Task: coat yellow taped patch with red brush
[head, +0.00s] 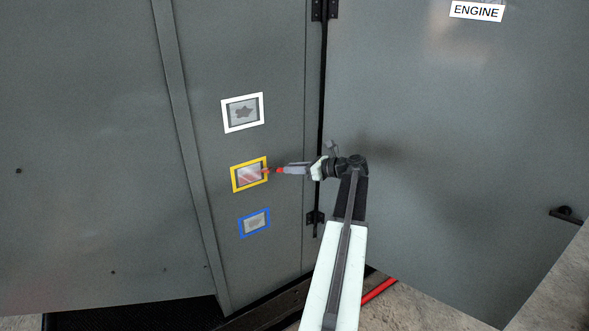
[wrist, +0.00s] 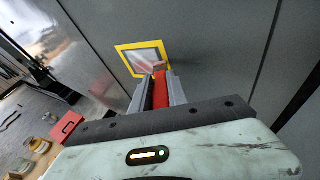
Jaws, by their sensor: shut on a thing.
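The yellow taped patch (head: 249,175) is the middle one of three framed patches on the grey cabinet panel. Reddish streaks show on its grey inside. In the wrist view the yellow patch (wrist: 143,58) lies straight ahead of the fingers. My gripper (head: 283,170) is shut on the red brush (wrist: 160,88), which points at the patch. The brush's red tip (head: 267,171) overlaps the patch's right part in the head view. I cannot tell for sure whether the bristles touch the surface.
A white taped patch (head: 242,112) is above the yellow one and a blue taped patch (head: 254,222) below. A grey door (head: 450,150) with an ENGINE label (head: 477,11) stands to the right. A red box (wrist: 66,127) and jars (wrist: 38,145) show lower left in the wrist view.

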